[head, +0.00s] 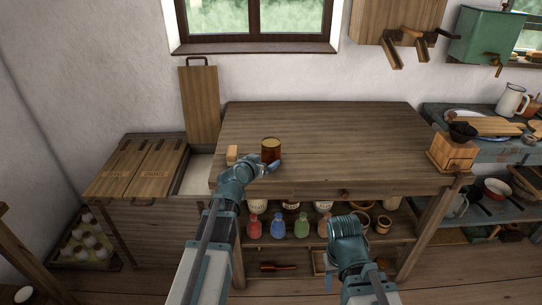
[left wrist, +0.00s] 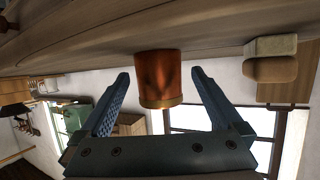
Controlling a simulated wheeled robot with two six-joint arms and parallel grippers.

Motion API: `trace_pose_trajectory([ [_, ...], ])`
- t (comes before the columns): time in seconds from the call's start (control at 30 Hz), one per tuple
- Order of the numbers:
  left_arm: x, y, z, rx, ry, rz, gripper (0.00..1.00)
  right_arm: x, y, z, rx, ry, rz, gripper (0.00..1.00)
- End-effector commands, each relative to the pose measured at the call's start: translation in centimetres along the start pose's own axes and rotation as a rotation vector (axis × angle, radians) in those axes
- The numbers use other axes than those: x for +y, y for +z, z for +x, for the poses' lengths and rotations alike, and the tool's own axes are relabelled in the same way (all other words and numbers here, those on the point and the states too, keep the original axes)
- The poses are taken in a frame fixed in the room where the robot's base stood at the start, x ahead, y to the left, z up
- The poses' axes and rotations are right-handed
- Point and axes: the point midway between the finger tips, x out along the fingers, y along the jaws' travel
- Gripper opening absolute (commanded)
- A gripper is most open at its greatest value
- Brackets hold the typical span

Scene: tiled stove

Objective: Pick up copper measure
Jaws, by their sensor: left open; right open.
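The copper measure (head: 270,150) is a small reddish-brown cylinder with a brighter rim. It stands upright near the front left of the wooden table (head: 330,135). My left gripper (head: 266,165) is open at the measure's near side. In the left wrist view the table is at the top, and the measure (left wrist: 159,75) shows between the two spread fingers of my left gripper (left wrist: 161,78), with a gap on each side. My right gripper (head: 347,232) is low in front of the table, away from the measure; its fingers are hard to make out.
A wooden block or brush (head: 232,154) lies just left of the measure; it also shows in the left wrist view (left wrist: 270,68). A coffee grinder (head: 453,150) stands at the table's right end. Coloured bottles (head: 278,227) and jars fill the shelf below. The tabletop's middle is clear.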

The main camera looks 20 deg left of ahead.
Motion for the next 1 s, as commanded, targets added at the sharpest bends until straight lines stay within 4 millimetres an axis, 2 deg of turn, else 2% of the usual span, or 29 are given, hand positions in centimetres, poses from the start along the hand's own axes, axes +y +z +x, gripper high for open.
trace_pose_trajectory([
  [0.4,0.3,-0.2,5.1,0.0,0.001,0.0,1.0,-0.2,-0.1,1.7,0.0,0.0,0.0,0.5],
  [0.63,0.3,-0.4,5.1,0.0,0.0,0.0,1.0,-0.1,-0.1,1.6,0.0,0.0,0.0,0.5],
  [0.67,0.3,-0.4,5.1,0.0,0.0,0.0,0.96,-0.1,-0.1,1.6,0.0,0.0,0.0,0.5],
  [1.0,0.3,-0.4,5.0,0.0,0.0,0.0,0.35,-0.1,-0.1,1.6,0.0,0.0,0.0,0.5],
])
